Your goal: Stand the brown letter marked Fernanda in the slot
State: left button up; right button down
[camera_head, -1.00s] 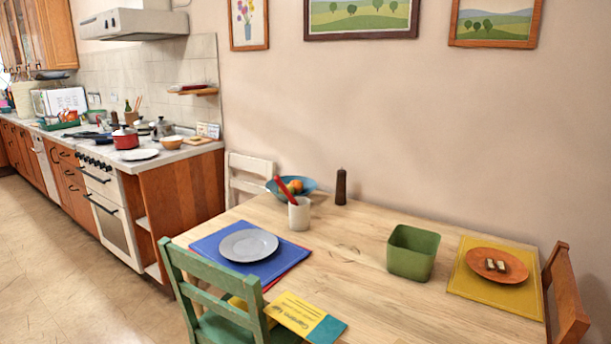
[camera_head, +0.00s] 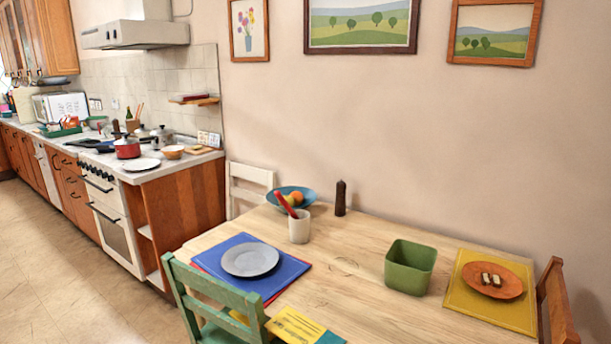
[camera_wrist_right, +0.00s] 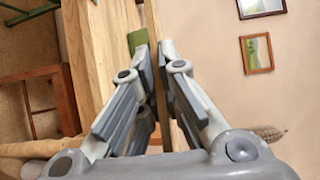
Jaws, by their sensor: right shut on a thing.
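In the right wrist view my right gripper (camera_wrist_right: 157,55) is shut. Between its fingers is a thin brown strip (camera_wrist_right: 152,22), seen edge-on, which looks like the brown letter. Its face and any name on it cannot be read from this side. Neither gripper shows in the head view, and my left gripper is in no view. I cannot make out the slot in either view.
The wooden table (camera_head: 345,290) bears a green bin (camera_head: 410,267), a blue mat with a grey plate (camera_head: 250,260), a cup (camera_head: 299,230), a pepper mill (camera_head: 340,198) and an orange plate (camera_head: 492,280). A green chair (camera_head: 215,300) stands at its front left.

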jog(key=s+a+p, duration=0.4)
jog(key=s+p, duration=0.1)
jog(key=s, duration=0.4)
jog(key=shift+a, duration=0.25)
